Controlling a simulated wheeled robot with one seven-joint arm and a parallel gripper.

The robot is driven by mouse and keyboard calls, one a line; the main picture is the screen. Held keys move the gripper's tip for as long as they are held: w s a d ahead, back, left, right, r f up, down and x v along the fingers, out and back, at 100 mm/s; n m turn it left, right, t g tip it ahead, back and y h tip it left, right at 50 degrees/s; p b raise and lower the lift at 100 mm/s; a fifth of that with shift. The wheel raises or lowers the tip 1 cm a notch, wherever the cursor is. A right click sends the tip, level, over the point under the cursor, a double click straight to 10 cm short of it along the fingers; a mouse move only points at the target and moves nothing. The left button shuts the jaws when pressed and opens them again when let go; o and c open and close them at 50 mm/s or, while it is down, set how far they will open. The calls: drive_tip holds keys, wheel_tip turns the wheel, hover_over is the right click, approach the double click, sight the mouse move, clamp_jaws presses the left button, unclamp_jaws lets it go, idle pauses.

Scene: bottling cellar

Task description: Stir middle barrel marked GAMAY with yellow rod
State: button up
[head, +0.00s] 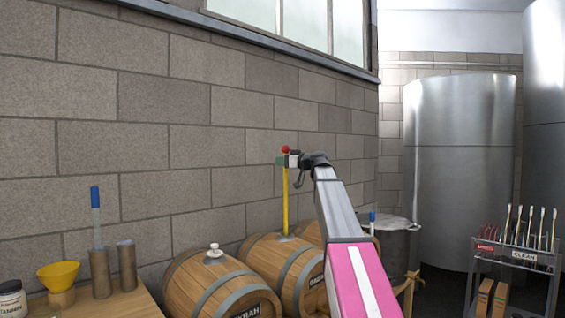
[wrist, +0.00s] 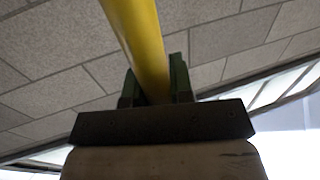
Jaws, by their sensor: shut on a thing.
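My gripper (head: 287,160) is shut on the yellow rod (head: 285,205) near its red-tipped top. In the wrist view the yellow rod (wrist: 140,45) runs between the two dark green fingers (wrist: 155,88). The rod stands upright in the head view, and its lower end meets the top of the middle barrel (head: 262,252) around the bung hole. Its lower tip is hidden, and I cannot tell how deep it goes. The middle barrel's label is partly hidden by my arm; only its first letters, like "GA", show.
A left barrel (head: 205,285) with a white bung (head: 214,250) has a label ending in "RAH". A third barrel (head: 308,232) is mostly hidden behind my arm. A yellow funnel (head: 58,274) stands on a wooden table at left. A rack (head: 515,258) of rods stands right, before steel tanks (head: 458,165).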

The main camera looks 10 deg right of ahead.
drive_tip(key=shift+f, duration=0.15)
drive_tip(key=shift+f, duration=1.9)
wheel_tip(320, 180, down, 7)
idle(0.9)
idle(0.3)
wheel_tip(320, 180, down, 7)
idle(1.3)
idle(0.5)
